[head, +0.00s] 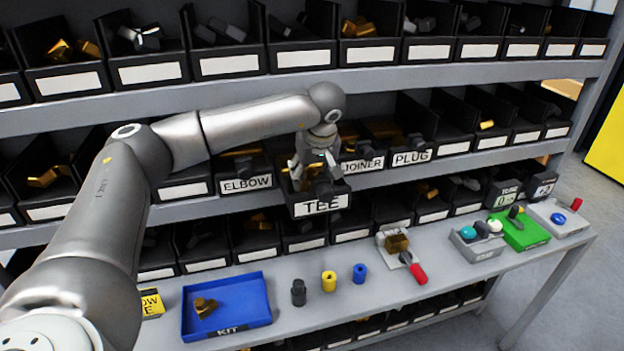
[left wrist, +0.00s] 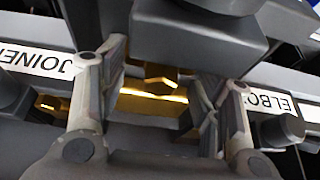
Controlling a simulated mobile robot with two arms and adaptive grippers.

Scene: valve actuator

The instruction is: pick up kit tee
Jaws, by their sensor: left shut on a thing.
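The bin labelled TEE (head: 320,204) is on the middle shelf, between the ELBOW bin (head: 246,184) and the JOINER bin (head: 362,164). My left gripper (head: 314,172) reaches down into the TEE bin. In the left wrist view, the fingers of my left gripper (left wrist: 158,105) are on both sides of a brass tee (left wrist: 155,88), shut on it. The fingers and bin hide part of the tee. The blue KIT tray (head: 258,300) on the bench holds a small brass fitting (head: 204,307). My right gripper is out of view.
Shelves of black bins stand above and below. On the bench are black (head: 298,292), yellow (head: 329,281) and blue (head: 360,273) cylinders, a brass block (head: 397,243), a red-handled tool (head: 418,273) and a green tray (head: 528,234). The PLUG bin (head: 412,157) is farther right.

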